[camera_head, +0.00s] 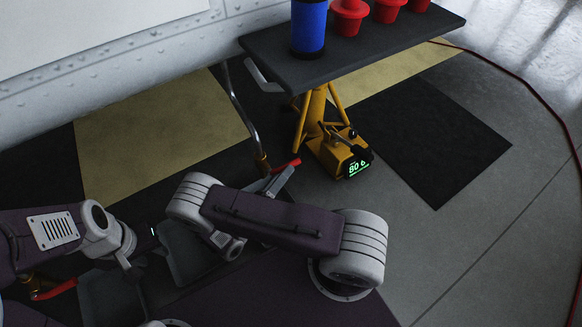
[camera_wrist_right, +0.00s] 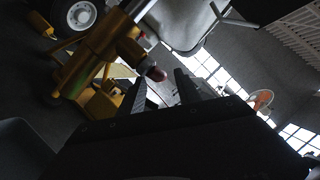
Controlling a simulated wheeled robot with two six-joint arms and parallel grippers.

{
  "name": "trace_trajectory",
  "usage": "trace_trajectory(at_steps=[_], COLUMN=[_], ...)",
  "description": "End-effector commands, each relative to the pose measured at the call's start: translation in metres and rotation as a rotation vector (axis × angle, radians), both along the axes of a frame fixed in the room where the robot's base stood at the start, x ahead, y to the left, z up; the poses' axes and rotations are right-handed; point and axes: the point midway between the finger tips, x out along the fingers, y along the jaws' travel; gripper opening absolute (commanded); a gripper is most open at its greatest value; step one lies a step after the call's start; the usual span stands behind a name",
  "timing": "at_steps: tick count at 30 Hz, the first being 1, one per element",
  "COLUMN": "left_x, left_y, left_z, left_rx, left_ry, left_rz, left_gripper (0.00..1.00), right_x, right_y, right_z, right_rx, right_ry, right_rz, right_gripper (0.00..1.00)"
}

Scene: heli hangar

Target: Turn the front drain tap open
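The brass drain tap (camera_head: 262,163) sits at the lower end of a pipe below the dark shelf, with a red lever (camera_head: 285,165) pointing right. My right gripper (camera_head: 278,180) is at this lever, close below it. In the right wrist view its two fingers (camera_wrist_right: 161,92) stand apart, with a dark red rounded end (camera_wrist_right: 154,73) just beyond and between them, apparently the lever's end. I cannot tell whether they touch. A second tap with a red lever (camera_head: 55,290) is at the lower left. My left gripper (camera_head: 135,272) is near it, its fingers dark and unclear.
A dark shelf (camera_head: 365,45) holds a blue cylinder (camera_head: 309,28) and red cups (camera_head: 349,16). A yellow stand with a lit display (camera_head: 357,168) is just right of the tap. A red hose (camera_head: 540,95) curves along the right.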

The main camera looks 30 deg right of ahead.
Motion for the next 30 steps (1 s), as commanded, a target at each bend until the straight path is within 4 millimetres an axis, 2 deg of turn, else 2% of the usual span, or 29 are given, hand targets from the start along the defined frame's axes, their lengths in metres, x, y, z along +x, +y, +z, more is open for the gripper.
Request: trace_trajectory(at_steps=[1, 6, 15, 16, 20, 30], left_x=[0.000, 0.000, 0.000, 0.000, 0.000, 0.000], left_y=[0.000, 0.000, 0.000, 0.000, 0.000, 0.000], left_z=[-0.011, -0.020, -0.020, -0.020, -0.020, -0.020], left_rx=[0.000, 0.000, 0.000, 0.000, 0.000, 0.000], left_ry=[0.000, 0.000, 0.000, 0.000, 0.000, 0.000], left_rz=[0.000, 0.000, 0.000, 0.000, 0.000, 0.000], left_gripper=[0.36, 0.36, 0.36, 0.36, 0.36, 0.36], right_x=[0.003, 0.013, 0.015, 0.015, 0.015, 0.015], right_y=[-0.009, -0.030, -0.034, -0.034, -0.034, -0.034], right_z=[-0.003, 0.004, 0.008, 0.008, 0.008, 0.008], right_rx=[0.000, 0.001, 0.002, 0.002, 0.002, 0.002], right_ry=[0.000, -0.001, 0.000, -0.001, 0.000, 0.000], right_rz=[-0.006, -0.003, 0.000, 0.000, 0.000, 0.000], right_gripper=[0.40, 0.40, 0.40, 0.37, 0.01, 0.00])
